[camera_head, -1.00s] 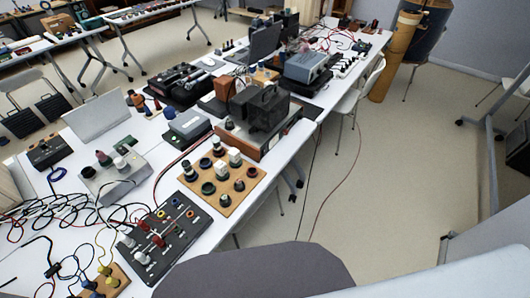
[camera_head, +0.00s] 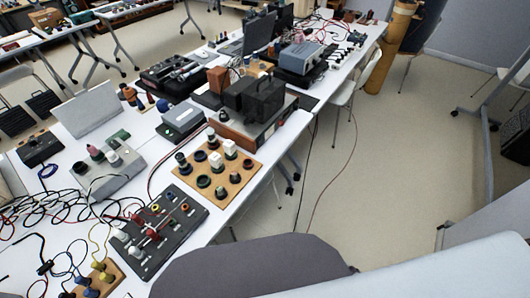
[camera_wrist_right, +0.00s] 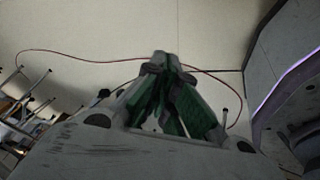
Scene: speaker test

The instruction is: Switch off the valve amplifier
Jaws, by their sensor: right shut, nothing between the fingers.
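What looks like the valve amplifier (camera_head: 250,137) is a low unit with a wood-brown front and black boxes on top. It stands near the right edge of the long white table in the head view. Its switch is too small to make out. My right gripper (camera_wrist_right: 162,62) shows in the right wrist view, with dark links and green pads, its tips together and empty. That view shows floor beyond it, with no amplifier. Neither gripper shows in the head view.
On the white table, a wooden board with knobs (camera_head: 211,182) and a black panel with colored sockets (camera_head: 155,232) lie nearer than the amplifier. Tangled wires (camera_head: 60,215) cover the left. Cables (camera_head: 335,185) trail over open floor at right. A white chair (camera_head: 371,70) stands beside the table.

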